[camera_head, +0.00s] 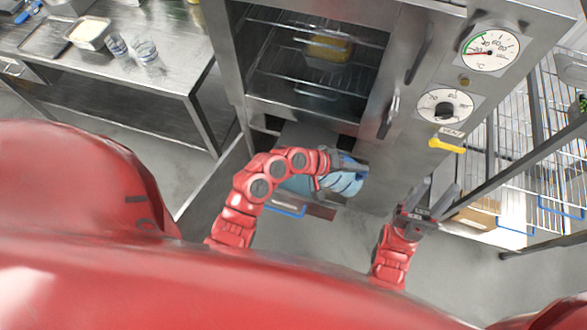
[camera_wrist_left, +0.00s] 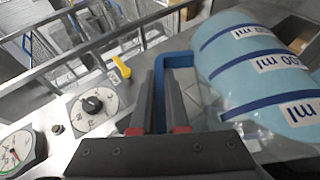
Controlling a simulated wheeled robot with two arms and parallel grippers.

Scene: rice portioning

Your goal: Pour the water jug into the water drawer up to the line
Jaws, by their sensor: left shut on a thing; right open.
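The light blue water jug (camera_head: 346,184) with dark blue bands shows in front of the steel cabinet, partly behind my left gripper. In the left wrist view the jug (camera_wrist_left: 250,60) shows its "ml" markings and looks tilted. My left gripper (camera_head: 350,170) is shut on its blue handle (camera_wrist_left: 172,62). The jug is over or beside the low opening of the cabinet, where a drawer-like part (camera_head: 320,211) sticks out, mostly hidden by my arm. The water level and any line are not visible. My right gripper (camera_head: 432,200) is open and empty, right of the jug.
The steam cabinet's chamber (camera_head: 318,65) is open, with wire racks and a yellow item. Dials (camera_head: 445,107) and a yellow lever (camera_head: 447,145) are on its right. A steel table (camera_head: 165,70) stands left. A wire shelf (camera_head: 520,130) with a box stands right.

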